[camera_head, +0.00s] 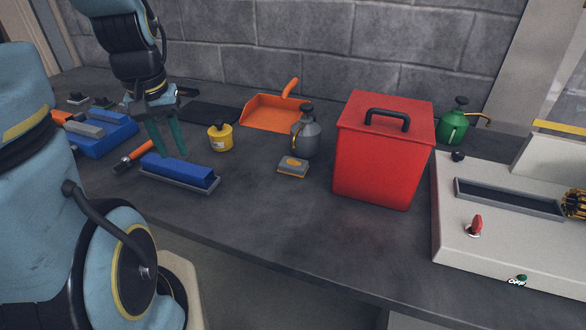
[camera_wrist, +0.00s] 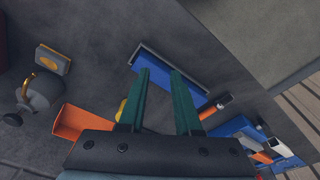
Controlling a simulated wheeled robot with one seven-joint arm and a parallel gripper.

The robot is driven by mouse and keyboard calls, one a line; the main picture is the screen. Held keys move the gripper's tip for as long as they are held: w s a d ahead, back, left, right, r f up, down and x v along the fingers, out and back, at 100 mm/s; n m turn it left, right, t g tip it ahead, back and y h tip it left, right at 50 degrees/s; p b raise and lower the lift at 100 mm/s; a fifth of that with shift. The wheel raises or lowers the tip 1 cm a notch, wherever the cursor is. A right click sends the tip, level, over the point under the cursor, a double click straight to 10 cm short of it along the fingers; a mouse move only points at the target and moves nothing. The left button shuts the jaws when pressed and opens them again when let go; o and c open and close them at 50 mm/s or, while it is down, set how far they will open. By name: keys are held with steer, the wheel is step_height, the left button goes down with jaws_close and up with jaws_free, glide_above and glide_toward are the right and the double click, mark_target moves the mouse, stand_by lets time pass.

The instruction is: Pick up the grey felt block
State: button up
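A small grey block (camera_head: 293,167) with a yellow-orange oval on top and an orange lower edge lies on the bench, in front of the grey can. It looks like the felt block, though I cannot tell its material. It also shows at the upper left of the wrist view (camera_wrist: 53,60). My gripper (camera_head: 171,153) is open and empty, pointing down, well to the left of the grey block. In the wrist view its fingers (camera_wrist: 158,73) stand apart over a long blue block (camera_wrist: 196,92) in a grey tray. I cannot tell whether the fingertips touch the blue block.
A grey can (camera_head: 306,138) stands right behind the grey block. A tall red box (camera_head: 375,165) stands to its right, a yellow pot (camera_head: 220,139) to its left. An orange dustpan (camera_head: 268,112) lies behind. The bench in front of the grey block is clear.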

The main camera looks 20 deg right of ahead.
mark_target(293, 141)
steer(key=o, duration=0.6)
steer(key=w+d+m+b, duration=0.1)
steer(key=d, duration=0.4)
steer(key=w+d+f+m+b, duration=0.1)
steer(key=d, duration=0.4)
steer(key=w+d+m+b, duration=0.1)
steer(key=d, duration=0.4)
steer(key=shift+f+m, duration=0.25)
steer(key=shift+m, duration=0.15)
steer(key=o, duration=0.4)
steer(key=d+m, duration=0.1)
steer(key=d, duration=0.2)
steer(key=s+d+b, duration=0.1)
steer(key=d, duration=0.3)
steer(key=s+d+m+b, duration=0.1)
steer(key=d, duration=0.2)
steer(key=shift+d+m+g+h, duration=0.3)
steer(key=shift+d, duration=0.1)
steer(key=f, duration=0.5)
steer(key=shift+w+d+p, duration=0.15)
steer(key=shift+d+p, duration=0.1)
steer(key=shift+p, duration=0.05)
steer(key=shift+w+f+p, duration=0.15)
steer(key=shift+f+p, duration=0.45)
steer(key=shift+f, duration=2.2)
